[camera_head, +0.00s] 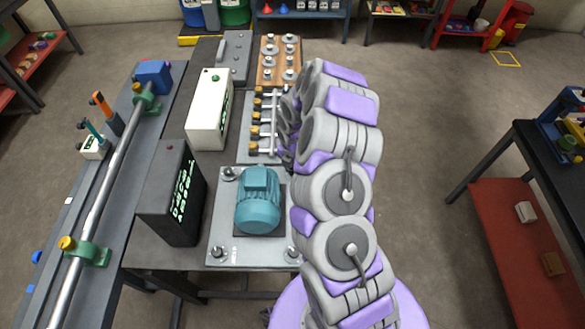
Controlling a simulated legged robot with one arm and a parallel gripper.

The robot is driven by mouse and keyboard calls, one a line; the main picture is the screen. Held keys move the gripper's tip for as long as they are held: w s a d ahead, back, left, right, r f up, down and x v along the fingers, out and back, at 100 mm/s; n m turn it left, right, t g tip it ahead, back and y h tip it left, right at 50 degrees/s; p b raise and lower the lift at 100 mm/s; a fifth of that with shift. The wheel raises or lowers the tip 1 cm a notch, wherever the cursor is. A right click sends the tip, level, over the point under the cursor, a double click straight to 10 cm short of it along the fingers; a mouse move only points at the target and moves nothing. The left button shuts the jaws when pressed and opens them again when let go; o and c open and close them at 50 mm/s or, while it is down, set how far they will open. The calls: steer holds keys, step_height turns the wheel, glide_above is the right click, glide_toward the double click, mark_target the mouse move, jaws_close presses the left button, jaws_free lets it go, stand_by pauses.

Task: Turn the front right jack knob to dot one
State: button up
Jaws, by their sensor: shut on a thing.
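A teal motor (258,205) sits on a light grey baseplate (232,215) on the bench. Dark jack knobs show at the plate's far left corner (229,174), near left corner (219,253) and near right corner (292,253). The far right corner is mostly covered by my arm. My gripper (287,155) is small and dark, reaching down at that far right corner, and is shut on what seems to be the jack knob there. The knob and fingertips are largely hidden. I cannot make out any dot marks.
A black box with green markings (172,192) and a cream box (209,110) stand left of the plate. A row of brass-ended valves (258,117) lies just behind it. A long steel shaft (100,195) runs along the left bench. Open floor lies to the right.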

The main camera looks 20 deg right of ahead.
steer(key=shift+w+d+r, duration=0.1)
steer(key=shift+w+r, duration=0.05)
steer(key=shift+w, duration=0.1)
steer(key=o, duration=1)
steer(key=shift+s, duration=0.1)
steer(key=shift+o, duration=0.2)
step_height(320, 180, up, 17)
steer(key=p, duration=0.1)
steer(key=shift+p, duration=0.3)
